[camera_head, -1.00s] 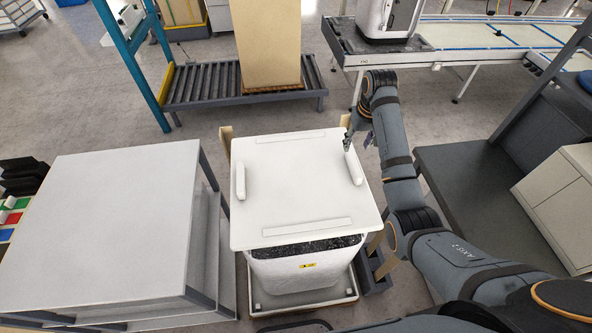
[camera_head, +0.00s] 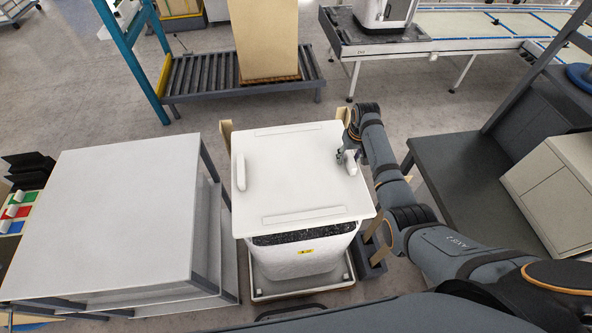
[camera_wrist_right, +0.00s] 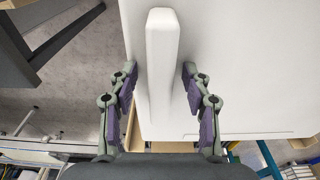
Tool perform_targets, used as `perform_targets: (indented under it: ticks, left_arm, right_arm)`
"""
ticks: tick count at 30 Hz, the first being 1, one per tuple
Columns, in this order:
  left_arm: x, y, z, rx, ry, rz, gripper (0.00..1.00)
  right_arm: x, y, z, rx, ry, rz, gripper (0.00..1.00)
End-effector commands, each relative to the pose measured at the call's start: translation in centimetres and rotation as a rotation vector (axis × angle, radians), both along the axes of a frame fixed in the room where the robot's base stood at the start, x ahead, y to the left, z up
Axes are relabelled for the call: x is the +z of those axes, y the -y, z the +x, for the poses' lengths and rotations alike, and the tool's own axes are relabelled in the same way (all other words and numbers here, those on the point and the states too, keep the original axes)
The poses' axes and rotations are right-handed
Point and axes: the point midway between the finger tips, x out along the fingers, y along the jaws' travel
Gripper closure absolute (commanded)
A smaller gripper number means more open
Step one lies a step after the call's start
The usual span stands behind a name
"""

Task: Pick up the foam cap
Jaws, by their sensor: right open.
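The foam cap (camera_head: 290,185) is a white, roughly square slab lying flat on top of a white bin-like body (camera_head: 300,262) with a yellow label. Raised bars run along its edges, including an upright rib at the left and one at the right (camera_head: 352,168). My right gripper (camera_head: 349,154) is at the right rib. In the right wrist view, the open fingers (camera_wrist_right: 160,72) stand on either side of this rib (camera_wrist_right: 162,40), with small gaps visible. The cap's surface (camera_wrist_right: 225,70) extends to the right there. My left gripper is not in view.
A white table (camera_head: 105,215) stands close on the left. A dark workbench (camera_head: 450,175) is on the right. Behind are a roller conveyor (camera_head: 200,80) with a tall tan box (camera_head: 265,35) and a belt conveyor (camera_head: 450,45). Clear floor lies between.

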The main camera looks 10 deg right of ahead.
Motion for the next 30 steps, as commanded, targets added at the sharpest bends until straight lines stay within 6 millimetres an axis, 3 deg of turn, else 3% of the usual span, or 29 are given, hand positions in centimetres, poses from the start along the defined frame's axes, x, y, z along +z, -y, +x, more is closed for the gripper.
perform_targets:
  ticks: [4,15,30]
  left_arm:
    - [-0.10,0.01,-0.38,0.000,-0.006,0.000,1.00]
    - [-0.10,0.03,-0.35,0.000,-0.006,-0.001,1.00]
    - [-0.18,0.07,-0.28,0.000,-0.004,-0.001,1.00]
  right_arm:
    - [0.00,-0.02,0.03,0.000,0.001,0.000,0.52]
    - [0.01,-0.01,0.01,0.000,0.000,0.000,1.00]
    - [0.11,-0.03,0.06,0.000,0.002,0.000,1.00]
